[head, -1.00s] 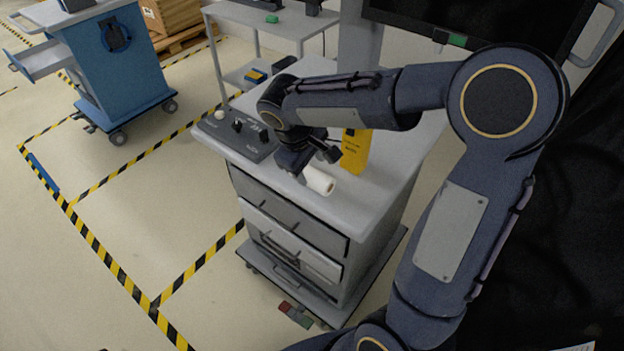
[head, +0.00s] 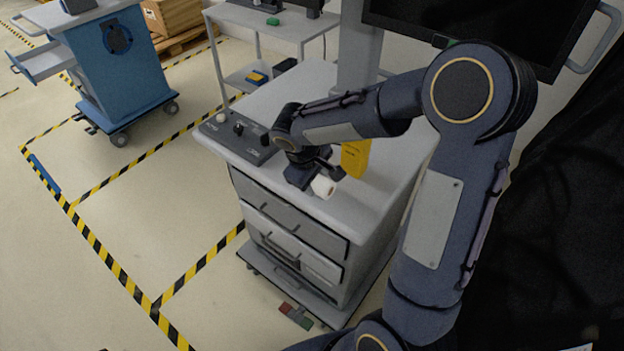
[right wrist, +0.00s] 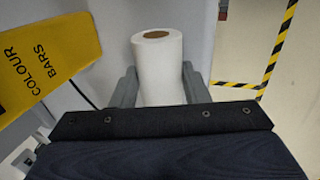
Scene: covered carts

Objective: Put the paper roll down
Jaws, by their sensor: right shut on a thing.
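The white paper roll (right wrist: 160,72) shows in the right wrist view between the two fingers of my right gripper (right wrist: 158,88). Its brown core end faces up in that picture. In the head view the roll (head: 323,187) shows only in part below my right gripper (head: 314,180), over the front part of the grey cart top (head: 385,185). The gripper is shut on the roll. I cannot tell whether the roll touches the cart top. My left gripper is not in view.
A yellow "COLOUR BARS" piece (head: 356,158) stands close behind the gripper; it also shows in the right wrist view (right wrist: 45,60). A dark control panel (head: 238,136) lies on the cart's left side. A monitor (head: 470,30) is at the back. A blue cart (head: 125,75) stands far left.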

